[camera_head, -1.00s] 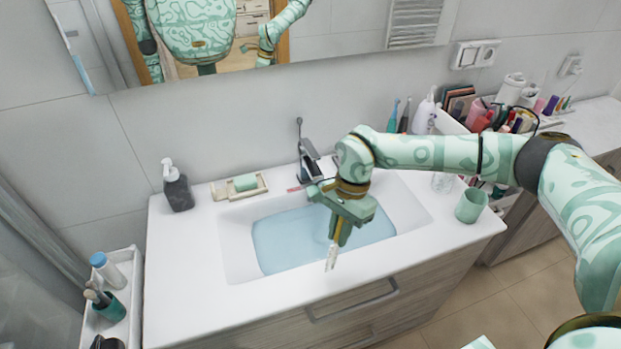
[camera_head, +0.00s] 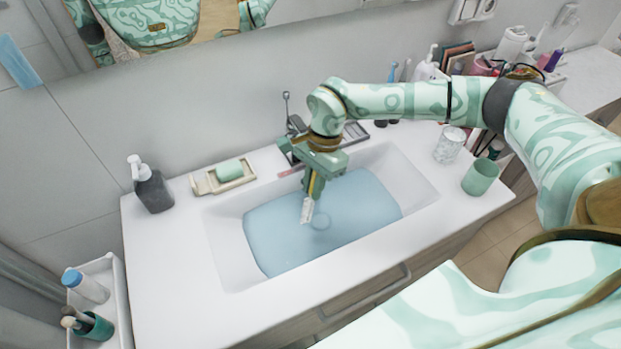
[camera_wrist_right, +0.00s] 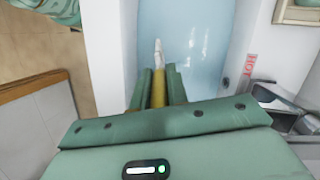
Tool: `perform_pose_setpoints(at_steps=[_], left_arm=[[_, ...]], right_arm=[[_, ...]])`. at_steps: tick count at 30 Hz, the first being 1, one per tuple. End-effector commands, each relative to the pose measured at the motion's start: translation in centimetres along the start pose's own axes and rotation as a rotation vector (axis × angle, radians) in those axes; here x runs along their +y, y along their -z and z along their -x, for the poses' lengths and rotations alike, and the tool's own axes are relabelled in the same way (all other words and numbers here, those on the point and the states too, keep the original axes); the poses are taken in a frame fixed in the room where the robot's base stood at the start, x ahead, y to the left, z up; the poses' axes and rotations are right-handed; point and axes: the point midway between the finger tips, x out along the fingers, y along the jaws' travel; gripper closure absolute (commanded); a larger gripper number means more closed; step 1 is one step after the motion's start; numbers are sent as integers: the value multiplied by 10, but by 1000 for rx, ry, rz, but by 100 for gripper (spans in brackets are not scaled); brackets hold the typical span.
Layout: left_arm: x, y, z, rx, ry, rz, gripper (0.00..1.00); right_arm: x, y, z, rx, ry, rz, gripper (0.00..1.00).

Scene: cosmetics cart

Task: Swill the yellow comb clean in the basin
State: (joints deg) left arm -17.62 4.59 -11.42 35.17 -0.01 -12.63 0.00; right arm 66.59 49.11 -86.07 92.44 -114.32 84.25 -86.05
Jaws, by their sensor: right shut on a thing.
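The basin (camera_head: 225,240) is set in the white counter and holds pale blue water (camera_head: 350,215). My right gripper (camera_head: 312,192) points down over the water, shut on a thin piece that I take for the comb (camera_head: 307,210). In the right wrist view the comb's pale end (camera_wrist_right: 158,52) sticks out past the fingertips against the water. I cannot tell whether it touches the surface. My left gripper is not in view.
A dark tap (camera_head: 295,125) stands behind the basin, close to my right wrist. A soap dish (camera_head: 207,184) and dark pump bottle (camera_head: 152,188) are at the left. A green cup (camera_head: 481,177) and patterned tumbler (camera_head: 449,146) stand at the right. The front counter is clear.

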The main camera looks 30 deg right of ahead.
Motion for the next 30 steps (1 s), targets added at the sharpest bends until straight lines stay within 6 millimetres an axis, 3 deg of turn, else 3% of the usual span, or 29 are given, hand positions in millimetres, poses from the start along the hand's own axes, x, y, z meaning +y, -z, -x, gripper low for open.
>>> perform_pose_setpoints(at_steps=[3,11,30], left_arm=[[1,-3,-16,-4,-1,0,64],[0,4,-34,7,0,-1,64],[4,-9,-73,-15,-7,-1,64]], right_arm=[[-2,6,-20,0,-2,-1,100],[-4,14,-48,0,-1,0,100],[-10,34,-113,0,0,1,100]])
